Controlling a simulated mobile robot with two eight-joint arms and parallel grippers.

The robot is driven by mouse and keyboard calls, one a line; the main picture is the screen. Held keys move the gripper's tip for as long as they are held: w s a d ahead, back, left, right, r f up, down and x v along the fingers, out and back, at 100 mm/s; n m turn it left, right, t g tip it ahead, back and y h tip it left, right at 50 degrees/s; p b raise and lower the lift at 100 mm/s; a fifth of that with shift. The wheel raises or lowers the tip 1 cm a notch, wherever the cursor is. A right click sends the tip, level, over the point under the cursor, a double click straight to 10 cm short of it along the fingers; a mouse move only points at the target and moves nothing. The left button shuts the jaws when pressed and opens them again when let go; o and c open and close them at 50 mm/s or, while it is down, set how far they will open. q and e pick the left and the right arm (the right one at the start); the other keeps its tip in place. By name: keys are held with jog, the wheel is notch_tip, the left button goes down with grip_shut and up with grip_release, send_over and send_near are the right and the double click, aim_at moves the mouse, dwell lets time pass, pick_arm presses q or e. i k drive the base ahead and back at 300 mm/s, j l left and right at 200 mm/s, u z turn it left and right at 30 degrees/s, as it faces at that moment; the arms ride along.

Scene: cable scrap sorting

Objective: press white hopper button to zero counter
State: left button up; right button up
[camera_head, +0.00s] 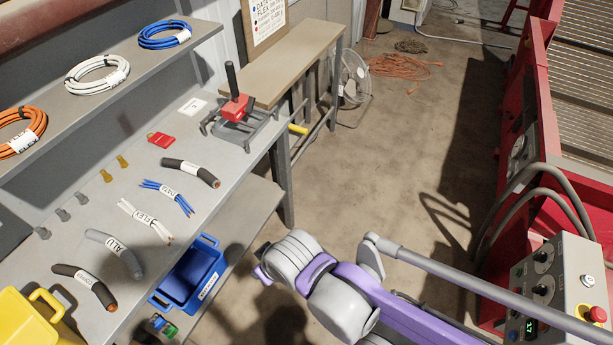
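A grey control box (553,290) stands at the lower right, cut off by the picture's edge. A small round white button (587,281) is on its face, above a red mushroom button (596,314). A small counter display (529,330) with lit digits is at the box's lower left; I cannot read it surely. One purple and grey arm of mine (345,300) reaches in from the lower right, well left of the box. I make out no gripper fingers on it, and nothing touches the white button. My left gripper is not in view.
The middle floor is open.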

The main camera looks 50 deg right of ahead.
aim_at(588, 278)
jog(key=k+l+z, duration=0.1)
jog(key=z, duration=3.9)
